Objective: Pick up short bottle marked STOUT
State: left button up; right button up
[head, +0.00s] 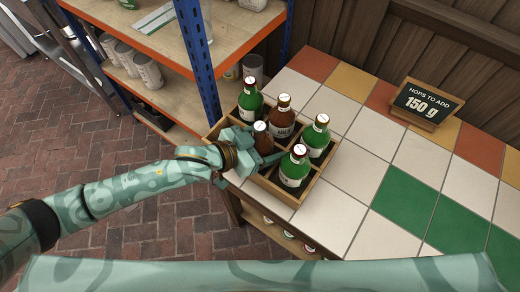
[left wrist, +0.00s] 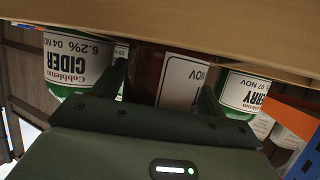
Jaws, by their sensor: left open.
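A wooden crate (head: 322,178) on the tiled counter holds several bottles. A brown bottle (head: 262,136) stands at the crate's left side, partly hidden by my left gripper (head: 264,147). In the left wrist view, this brown bottle (left wrist: 147,70) is between the two open fingers (left wrist: 163,92). Its pale label is mostly hidden, so I cannot read STOUT on it. Another brown bottle (head: 281,118) with a pale label stands behind it. Green bottles stand at the back left (head: 250,101), right (head: 316,137) and front (head: 294,168). My right gripper is not in view.
In the left wrist view, a CIDER bottle (left wrist: 68,62) and a bottle ending in "ERRY" (left wrist: 243,92) flank the brown one closely. A blue shelf post (head: 196,75) rises beside the crate. A "150 g" sign (head: 428,104) stands at the right.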

pick_arm(q)
jog(key=shift+r, duration=0.15)
jog(key=c, duration=1.1)
